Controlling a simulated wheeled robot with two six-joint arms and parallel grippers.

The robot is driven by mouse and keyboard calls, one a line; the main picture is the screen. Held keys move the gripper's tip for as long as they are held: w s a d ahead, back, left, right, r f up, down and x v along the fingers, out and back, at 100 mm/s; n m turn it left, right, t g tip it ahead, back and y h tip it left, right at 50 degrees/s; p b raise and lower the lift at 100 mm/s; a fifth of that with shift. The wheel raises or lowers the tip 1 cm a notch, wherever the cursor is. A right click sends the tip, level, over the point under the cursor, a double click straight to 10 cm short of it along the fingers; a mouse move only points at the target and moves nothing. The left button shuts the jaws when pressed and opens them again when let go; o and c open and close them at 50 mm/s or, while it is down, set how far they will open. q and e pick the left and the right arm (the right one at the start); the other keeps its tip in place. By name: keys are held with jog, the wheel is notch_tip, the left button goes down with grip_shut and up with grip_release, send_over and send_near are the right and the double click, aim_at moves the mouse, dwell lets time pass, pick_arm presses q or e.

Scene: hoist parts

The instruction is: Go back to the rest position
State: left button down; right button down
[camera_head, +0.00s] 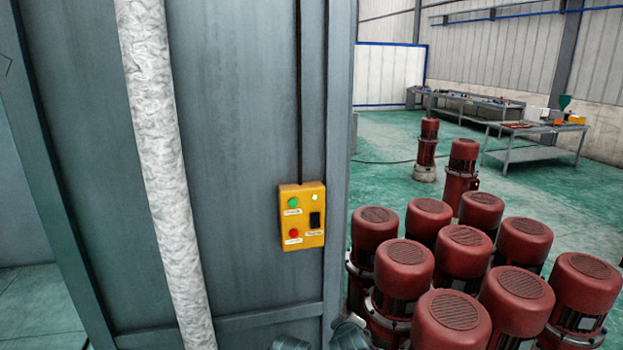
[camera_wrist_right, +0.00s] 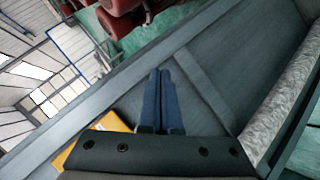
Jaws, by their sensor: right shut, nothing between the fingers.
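My right gripper (camera_wrist_right: 160,74) shows in the right wrist view with its two blue fingers pressed together and nothing between them. It is near the grey metal panel (camera_head: 230,120). A yellow control box (camera_head: 287,218) with a green button, a red button and a black switch is mounted on that panel in the head view. Part of the yellow box also shows in the right wrist view (camera_wrist_right: 96,124), left of the fingers and partly hidden by the gripper body. Grey-blue parts at the head view's bottom edge look like my arm. My left gripper is not in view.
A white wrapped pipe (camera_head: 158,150) runs down in front of the panel. Several red motors (camera_head: 465,250) stand close together at the right. Workbenches (camera_head: 530,140) stand farther back.

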jog(key=s+a+f+m+g+b, duration=0.1)
jog(key=s+f+m+g+b, duration=0.1)
jog(key=s+f+g, duration=0.3)
jog(key=s+a+f+m+g+b, duration=0.2)
jog(key=s+f+g, duration=0.4)
jog(key=s+f, duration=0.5)
jog(key=s+m+b, duration=0.1)
jog(key=s+m, duration=0.1)
jog(key=s, duration=0.2)
jog(key=shift+a+g, duration=0.25)
jog(key=shift+g, duration=0.05)
